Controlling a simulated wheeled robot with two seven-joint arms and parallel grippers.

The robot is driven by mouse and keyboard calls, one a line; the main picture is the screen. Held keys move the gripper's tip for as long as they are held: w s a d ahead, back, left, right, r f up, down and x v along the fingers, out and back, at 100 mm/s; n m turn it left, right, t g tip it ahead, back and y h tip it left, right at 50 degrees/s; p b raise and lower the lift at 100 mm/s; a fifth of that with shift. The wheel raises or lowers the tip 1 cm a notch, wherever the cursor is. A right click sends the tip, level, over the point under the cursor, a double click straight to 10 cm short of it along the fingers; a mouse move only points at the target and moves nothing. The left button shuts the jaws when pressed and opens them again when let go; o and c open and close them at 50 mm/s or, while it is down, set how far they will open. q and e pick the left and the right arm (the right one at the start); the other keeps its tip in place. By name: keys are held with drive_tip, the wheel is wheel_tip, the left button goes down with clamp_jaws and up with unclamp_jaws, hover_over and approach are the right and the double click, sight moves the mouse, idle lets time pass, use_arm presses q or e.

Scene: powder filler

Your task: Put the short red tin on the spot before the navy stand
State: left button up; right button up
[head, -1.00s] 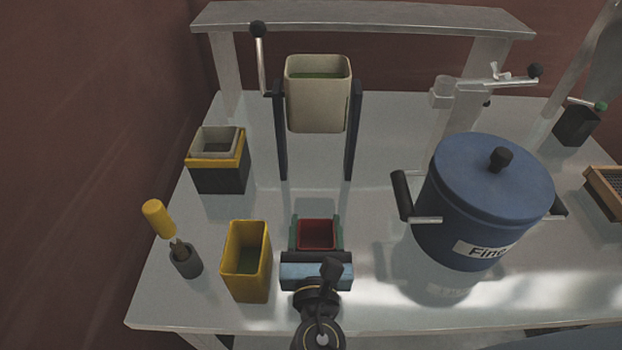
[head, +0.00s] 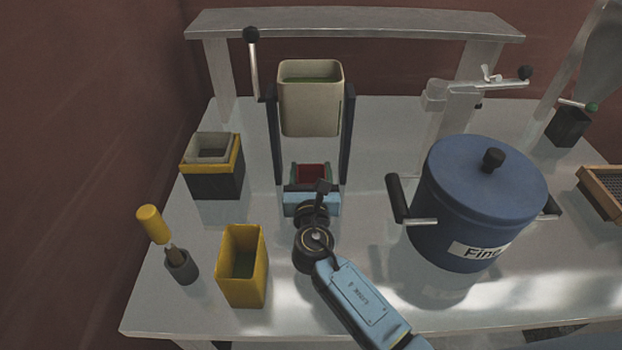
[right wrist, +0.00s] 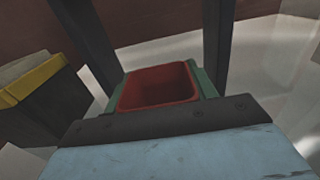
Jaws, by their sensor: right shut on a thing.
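The short red tin (head: 311,174) is an open square tin. My right gripper (head: 311,180) is shut on it, its green-lined fingers on the tin's left and right sides. In the right wrist view the red tin (right wrist: 158,88) sits upright between the fingers. The navy stand (head: 345,150) has two upright posts and carries a cream tin (head: 311,105) high between them. The red tin is at the front of the posts, below the cream tin. I cannot tell whether its base touches the table. My left gripper is not in view.
A tall yellow tin (head: 242,275) stands at the front left, beside a yellow-handled tool in a grey holder (head: 181,267). A dark box with a yellow rim (head: 213,180) is left of the stand. A big blue pot (head: 475,215) stands to the right.

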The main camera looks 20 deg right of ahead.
drive_tip(key=shift+f, duration=0.7)
drive_tip(key=o, duration=1)
drive_tip(key=shift+r, duration=0.15)
drive_tip(key=v, duration=1.2)
